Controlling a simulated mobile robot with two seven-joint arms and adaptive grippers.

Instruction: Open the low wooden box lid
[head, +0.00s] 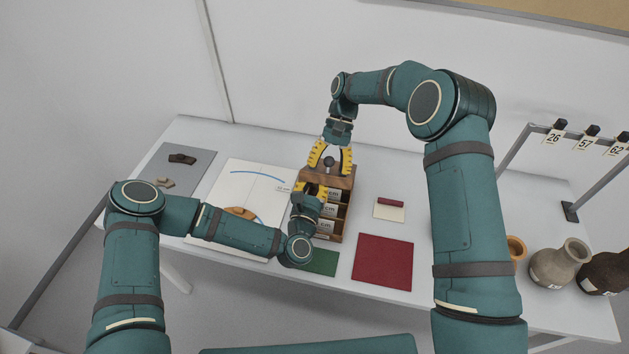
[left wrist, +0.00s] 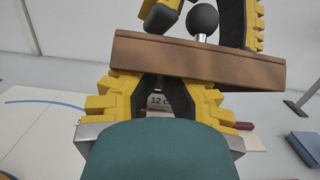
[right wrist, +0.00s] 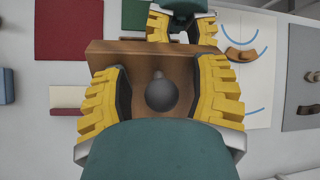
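The low wooden box (head: 342,222) stands mid-table, with open labelled compartments showing at its front. Its brown lid (head: 342,181) is at the back end and shows as a slab in the left wrist view (left wrist: 200,62). A dark ball knob (right wrist: 161,94) stands on the lid. My right gripper (head: 330,160) is open, its fingers on either side of the knob with gaps. My left gripper (head: 311,189) is open at the lid's near edge, fingertips close to it; contact is unclear. Its arm hides part of the box.
A green mat (head: 322,263) and a red mat (head: 383,262) lie in front. A drawing sheet (head: 233,188) with a sherd lies left, a grey mat (head: 190,165) beyond. Pots (head: 560,265) and a tag rack (head: 590,133) stand right.

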